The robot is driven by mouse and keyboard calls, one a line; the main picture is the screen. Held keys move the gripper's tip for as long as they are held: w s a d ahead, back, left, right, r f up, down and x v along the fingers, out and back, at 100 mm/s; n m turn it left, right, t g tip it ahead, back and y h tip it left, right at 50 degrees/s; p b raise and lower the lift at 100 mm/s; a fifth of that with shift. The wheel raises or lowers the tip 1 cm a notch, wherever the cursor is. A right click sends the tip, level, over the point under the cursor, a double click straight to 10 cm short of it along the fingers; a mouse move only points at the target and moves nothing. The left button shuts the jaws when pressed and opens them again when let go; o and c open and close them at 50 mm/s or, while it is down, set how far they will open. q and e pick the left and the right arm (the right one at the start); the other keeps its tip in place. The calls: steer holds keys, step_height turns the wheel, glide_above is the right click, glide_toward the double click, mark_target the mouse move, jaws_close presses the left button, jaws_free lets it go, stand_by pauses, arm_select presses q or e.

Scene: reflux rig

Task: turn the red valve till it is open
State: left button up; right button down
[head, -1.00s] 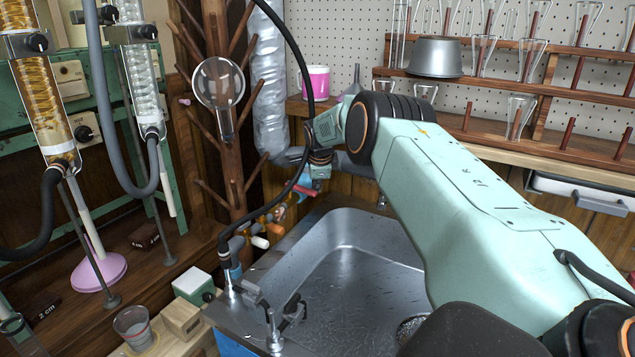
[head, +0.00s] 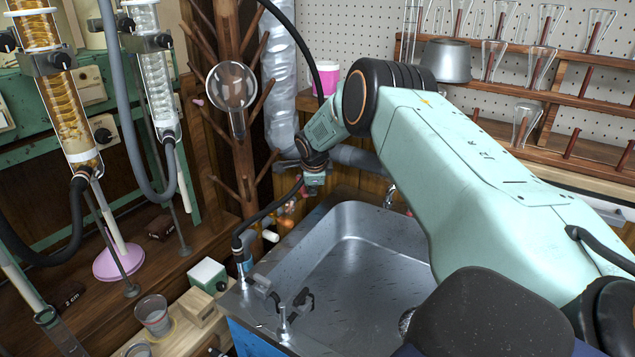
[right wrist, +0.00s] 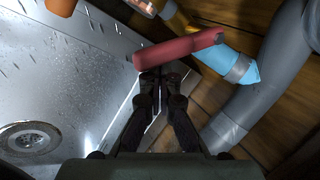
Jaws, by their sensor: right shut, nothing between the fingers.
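The red valve handle (right wrist: 180,48) shows in the right wrist view as a bar lying slightly aslant, beside a light-blue fitting (right wrist: 240,70) on a grey pipe. My right gripper (right wrist: 161,76) is shut and empty, its fingertips at the near side of the handle's left part. Whether they touch it I cannot tell. In the head view my right gripper (head: 314,181) is small and far, at the coloured valves (head: 285,214) behind the sink's left back corner. The red handle is hard to pick out there. My left gripper is not in view.
The metal sink (head: 350,280) lies below my right arm, and its drain (right wrist: 28,137) shows in the wrist view. A grey pipe (right wrist: 262,90) runs close on the right there. A wooden peg stand (head: 243,150) with a glass bulb (head: 232,86) stands left of the arm.

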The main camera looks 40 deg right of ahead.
mark_target(302, 191)
steer(key=a, duration=0.1)
steer(key=w+a+p, duration=0.1)
steer(key=shift+a, duration=0.4)
steer(key=shift+w+a+b, duration=0.4)
steer(key=shift+w+a, duration=0.55)
steer(key=r+p, duration=0.3)
steer(key=s+r+p, duration=0.1)
steer(key=p, duration=0.1)
steer(key=shift+d+r, duration=0.35)
steer(key=shift+d, duration=0.05)
steer(key=shift+w, duration=0.15)
